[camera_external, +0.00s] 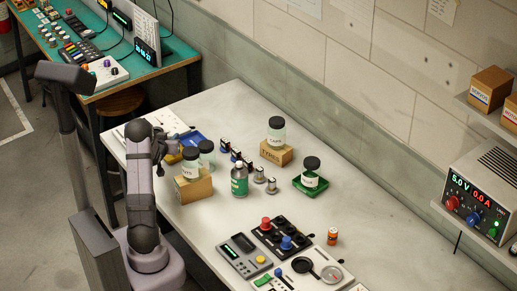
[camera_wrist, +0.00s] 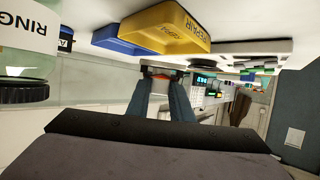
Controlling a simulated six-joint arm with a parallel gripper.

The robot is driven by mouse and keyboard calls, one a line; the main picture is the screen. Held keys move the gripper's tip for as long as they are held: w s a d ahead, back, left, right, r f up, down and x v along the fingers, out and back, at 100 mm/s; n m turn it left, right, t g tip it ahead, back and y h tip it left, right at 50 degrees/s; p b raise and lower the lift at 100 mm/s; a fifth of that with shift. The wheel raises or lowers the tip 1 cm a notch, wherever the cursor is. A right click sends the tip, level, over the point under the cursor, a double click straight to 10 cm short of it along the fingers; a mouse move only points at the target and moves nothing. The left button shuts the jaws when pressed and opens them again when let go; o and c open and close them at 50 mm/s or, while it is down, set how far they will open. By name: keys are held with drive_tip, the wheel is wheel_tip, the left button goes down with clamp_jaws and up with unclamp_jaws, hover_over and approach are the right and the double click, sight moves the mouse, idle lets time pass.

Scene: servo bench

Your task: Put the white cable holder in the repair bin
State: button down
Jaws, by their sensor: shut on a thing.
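My gripper (camera_wrist: 166,88) is shut on a small pale thing (camera_wrist: 160,70) at its fingertips in the wrist view. It looks like the white cable holder, but most of it is hidden by the fingers. The yellow repair bin (camera_wrist: 160,27), with its label showing, appears upside down just above the fingertips in the wrist view. In the external view only a bit of the yellow bin (camera_external: 172,158) shows, beside my arm and behind a cardboard box. My gripper is mostly hidden there by my own arm.
A blue bin (camera_external: 189,138) adjoins the yellow one. Lidded jars (camera_external: 206,154) and a cardboard box (camera_external: 193,188) stand close in front. A green-labelled bottle (camera_external: 239,181) and several small cylinders stand to the right.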

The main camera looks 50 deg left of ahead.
drive_tip(key=shift+f+p, duration=0.3)
drive_tip(key=shift+f, duration=1.75)
drive_tip(key=shift+f, duration=0.15)
drive_tip(key=c, duration=1.8)
unclamp_jaws()
drive_tip(key=shift+c, duration=0.2)
drive_tip(key=shift+r, duration=0.2)
drive_tip(key=b+v, duration=0.1)
drive_tip(key=v, duration=1.1)
drive_tip(key=shift+b, duration=0.35)
drive_tip(key=shift+r, duration=0.15)
